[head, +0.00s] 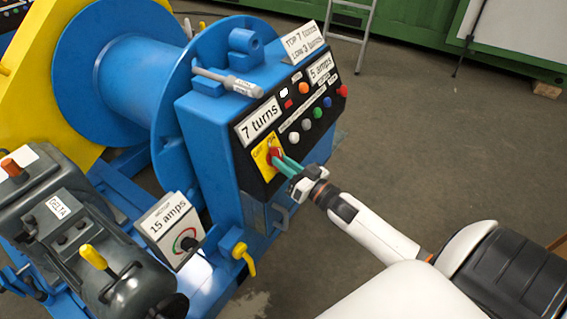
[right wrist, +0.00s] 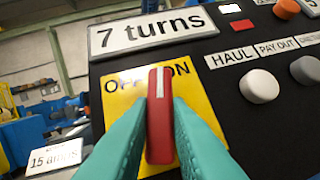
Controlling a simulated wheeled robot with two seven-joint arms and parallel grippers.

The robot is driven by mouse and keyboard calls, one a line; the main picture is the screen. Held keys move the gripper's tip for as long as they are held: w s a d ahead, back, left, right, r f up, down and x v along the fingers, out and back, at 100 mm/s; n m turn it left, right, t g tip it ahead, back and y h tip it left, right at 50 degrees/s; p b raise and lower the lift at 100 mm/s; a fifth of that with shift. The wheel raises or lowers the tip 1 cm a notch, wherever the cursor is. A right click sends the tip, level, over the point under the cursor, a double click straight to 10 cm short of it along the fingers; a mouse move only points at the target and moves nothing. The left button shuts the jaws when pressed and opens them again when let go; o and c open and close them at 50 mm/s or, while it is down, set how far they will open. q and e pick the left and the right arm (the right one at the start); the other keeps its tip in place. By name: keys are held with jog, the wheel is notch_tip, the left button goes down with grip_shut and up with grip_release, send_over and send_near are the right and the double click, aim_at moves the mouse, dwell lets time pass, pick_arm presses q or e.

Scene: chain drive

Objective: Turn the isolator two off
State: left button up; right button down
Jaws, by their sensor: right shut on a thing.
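A red isolator handle (head: 273,154) with a white line sits on a yellow plate (head: 261,157) on the sloped black panel of the blue cabinet. In the right wrist view the handle (right wrist: 160,120) stands nearly upright, with its top between the words OFF and ON on the plate (right wrist: 114,95). My right gripper (head: 280,162) is shut on this handle, with one teal finger on each side. No number two is readable on the plate. My left gripper is not in view.
A "15 amps" box (head: 168,225) and a yellow lever (head: 243,256) stand lower left. A blue drum (head: 130,75) is behind.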

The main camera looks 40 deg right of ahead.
jog(key=n+y, duration=0.1)
jog(key=n, duration=0.1)
jog(key=n+y, duration=0.1)
jog(key=n, duration=0.1)
jog(key=n+g+y, duration=0.1)
jog(key=shift+w+d+n+y, duration=0.1)
jog(key=shift+d+n+y, duration=0.2)
jog(key=shift+n, duration=0.1)
jog(key=n+y, duration=0.1)
jog(key=n, duration=0.1)
jog(key=n+g+y, duration=0.1)
jog(key=n, duration=0.1)
jog(key=shift+w+d+g, duration=0.1)
jog(key=shift+g, duration=0.2)
jog(key=n+y, duration=0.1)
jog(key=n+g+y, duration=0.1)
jog(key=n, duration=0.1)
jog(key=shift+d+r+n+g, duration=0.1)
jog(key=shift+n+g, duration=0.2)
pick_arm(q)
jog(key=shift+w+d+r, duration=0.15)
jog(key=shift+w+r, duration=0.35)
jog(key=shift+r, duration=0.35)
pick_arm(e)
jog(key=shift+w+r+n+g+y, duration=0.1)
jog(key=shift+n+g+y, duration=0.5)
jog(key=shift+n+g, duration=1.05)
jog(key=shift+n+t, duration=0.35)
jog(key=shift+n, duration=0.1)
